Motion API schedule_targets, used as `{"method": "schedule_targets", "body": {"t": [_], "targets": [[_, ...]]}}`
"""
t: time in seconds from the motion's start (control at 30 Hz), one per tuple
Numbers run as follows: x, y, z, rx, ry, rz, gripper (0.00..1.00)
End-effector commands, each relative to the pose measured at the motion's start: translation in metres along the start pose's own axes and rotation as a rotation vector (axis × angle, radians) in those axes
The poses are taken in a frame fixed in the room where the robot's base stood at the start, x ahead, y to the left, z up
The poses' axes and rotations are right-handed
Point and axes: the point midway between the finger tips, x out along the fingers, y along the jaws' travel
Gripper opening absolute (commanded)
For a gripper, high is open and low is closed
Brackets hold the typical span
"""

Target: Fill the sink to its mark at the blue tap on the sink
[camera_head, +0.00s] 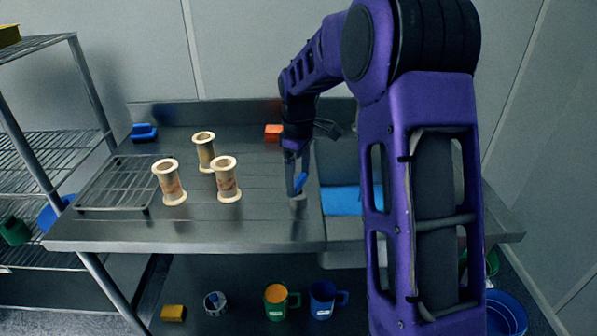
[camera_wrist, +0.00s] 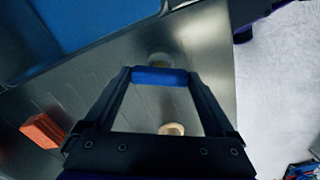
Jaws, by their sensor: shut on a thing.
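My gripper (camera_head: 297,183) is low over the counter, just left of the sink (camera_head: 343,228). It is shut on a blue bar-shaped part, which looks like the tap's handle; the wrist view shows this blue tap handle (camera_wrist: 160,77) between the two fingers. A small pale round piece shows just below the fingertips. Blue water (camera_head: 341,201) lies in the sink and also fills the upper left of the wrist view (camera_wrist: 85,22). My arm hides the sink's right part. I cannot make out the mark or a running stream.
Three pale spools (camera_head: 227,180) stand on the steel counter (camera_head: 250,228) to the left, near a wire rack (camera_head: 118,184). An orange block (camera_head: 273,132) and a blue brush-like item (camera_head: 143,132) lie at the back. Mugs, including a blue one (camera_head: 323,300), stand below.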

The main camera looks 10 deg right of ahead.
Motion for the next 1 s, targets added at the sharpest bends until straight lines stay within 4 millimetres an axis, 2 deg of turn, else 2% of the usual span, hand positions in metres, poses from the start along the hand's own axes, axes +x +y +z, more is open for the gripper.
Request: {"method": "schedule_targets", "body": {"t": [0.7, 1.0], "targets": [[-0.0024, 0.0001, -0.0006, 0.664, 0.001, 0.001, 0.34], [-0.0018, 0.0004, -0.0007, 0.857, 0.002, 0.002, 0.34]]}}
